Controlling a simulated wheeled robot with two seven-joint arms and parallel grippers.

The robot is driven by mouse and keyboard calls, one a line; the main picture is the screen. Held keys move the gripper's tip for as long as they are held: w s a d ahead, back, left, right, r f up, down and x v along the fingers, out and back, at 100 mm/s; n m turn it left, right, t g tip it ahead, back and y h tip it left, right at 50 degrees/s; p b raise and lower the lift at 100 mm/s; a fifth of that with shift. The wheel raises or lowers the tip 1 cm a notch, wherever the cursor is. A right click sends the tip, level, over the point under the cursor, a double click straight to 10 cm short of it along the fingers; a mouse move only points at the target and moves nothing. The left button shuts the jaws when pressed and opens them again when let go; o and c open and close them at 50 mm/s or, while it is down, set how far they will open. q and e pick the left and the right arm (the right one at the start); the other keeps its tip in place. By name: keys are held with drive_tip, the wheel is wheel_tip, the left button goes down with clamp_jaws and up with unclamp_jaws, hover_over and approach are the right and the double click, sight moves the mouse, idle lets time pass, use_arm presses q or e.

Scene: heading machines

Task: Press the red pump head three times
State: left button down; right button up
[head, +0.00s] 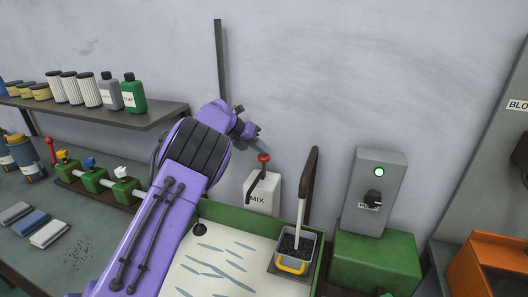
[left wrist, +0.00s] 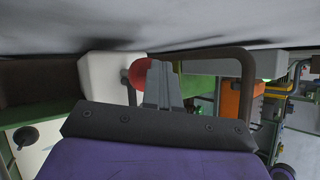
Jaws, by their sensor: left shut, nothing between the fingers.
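The red pump head (head: 264,157) tops a white bottle marked MIX (head: 261,196), which stands upright against the back wall. My left gripper (head: 262,147) is shut and empty, its fingertips at or just above the red head; I cannot tell whether they touch. In the left wrist view the shut fingers (left wrist: 161,82) overlap the right side of the red head (left wrist: 140,73), with the white bottle (left wrist: 100,77) to the left. My right gripper is not in view.
A green-edged tray (head: 215,250) lies in front of the bottle, with a small black-filled bin (head: 298,245) at its right. A grey switch box (head: 372,190) with a green light stands further right. A shelf (head: 110,115) with bottles and several valves (head: 92,178) are on the left.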

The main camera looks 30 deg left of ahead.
use_arm(q)
drive_tip(key=shift+w+r+p, duration=0.1)
drive_tip(key=shift+r+p, duration=0.45)
drive_tip(key=shift+r, duration=0.15)
drive_tip(key=shift+r, duration=0.1)
wheel_tip(320, 180, up, 5)
drive_tip(key=p, duration=0.4)
drive_tip(key=shift+p, duration=0.4)
idle(1.8)
